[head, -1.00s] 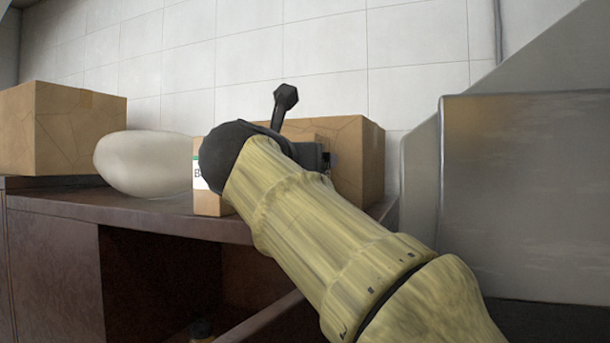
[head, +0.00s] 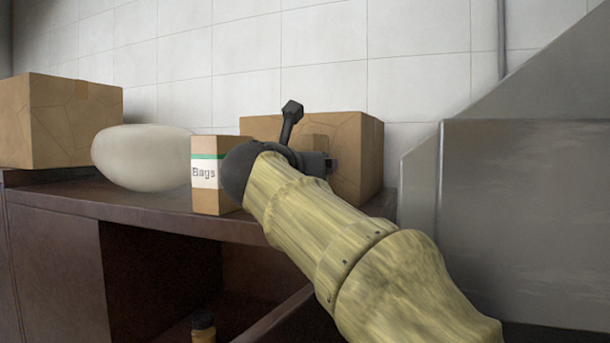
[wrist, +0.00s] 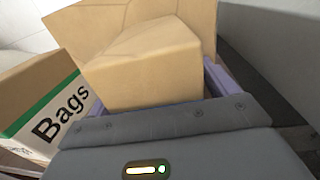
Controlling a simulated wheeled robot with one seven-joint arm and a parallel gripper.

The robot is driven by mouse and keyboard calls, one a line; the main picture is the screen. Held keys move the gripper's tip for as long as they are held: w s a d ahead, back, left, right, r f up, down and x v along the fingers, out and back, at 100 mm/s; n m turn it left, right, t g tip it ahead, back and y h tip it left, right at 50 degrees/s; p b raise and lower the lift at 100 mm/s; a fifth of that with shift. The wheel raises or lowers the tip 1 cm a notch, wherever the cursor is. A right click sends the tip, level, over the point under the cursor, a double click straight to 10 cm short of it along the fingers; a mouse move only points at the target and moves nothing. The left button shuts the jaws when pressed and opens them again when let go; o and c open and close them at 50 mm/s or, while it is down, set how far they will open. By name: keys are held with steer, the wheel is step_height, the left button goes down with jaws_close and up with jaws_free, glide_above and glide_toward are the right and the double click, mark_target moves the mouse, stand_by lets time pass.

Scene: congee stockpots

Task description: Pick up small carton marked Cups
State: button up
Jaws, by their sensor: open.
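A plain small tan carton (wrist: 145,70) stands between the purple fingers of my gripper (wrist: 150,92) in the wrist view. No marking shows on its visible faces, so I cannot read whether it says Cups.
A large cardboard box (head: 355,150) stands behind the small carton. A pale rounded sack (head: 140,157) and another large box (head: 60,120) sit further left on the brown counter (head: 150,215). A grey metal panel (head: 520,220) rises at right. A small jar (head: 203,328) is below.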

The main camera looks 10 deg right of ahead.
steer(key=shift+c, duration=0.4)
steer(key=c, duration=1.2)
steer(key=shift+o, duration=0.2)
steer(key=shift+r, duration=0.1)
